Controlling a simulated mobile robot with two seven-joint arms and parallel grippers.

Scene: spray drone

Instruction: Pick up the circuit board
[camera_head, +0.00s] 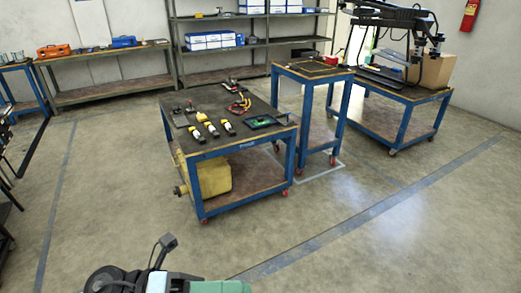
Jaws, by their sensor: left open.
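A small green circuit board (262,122) appears to lie in a black frame at the right front corner of the dark top of a blue-framed cart (221,149). It is small in view and its details are hard to make out. My left gripper (163,252) shows only partly at the bottom edge of the view. It is open, with nothing seen in it, well in front of the cart and far from the board. My right gripper is not in view.
The cart top also holds several yellow-and-white bottles (212,130) and red cables (240,105). A yellow tank (212,174) sits on its lower shelf. A taller blue cart (313,70) stands behind right. The floor in front is clear.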

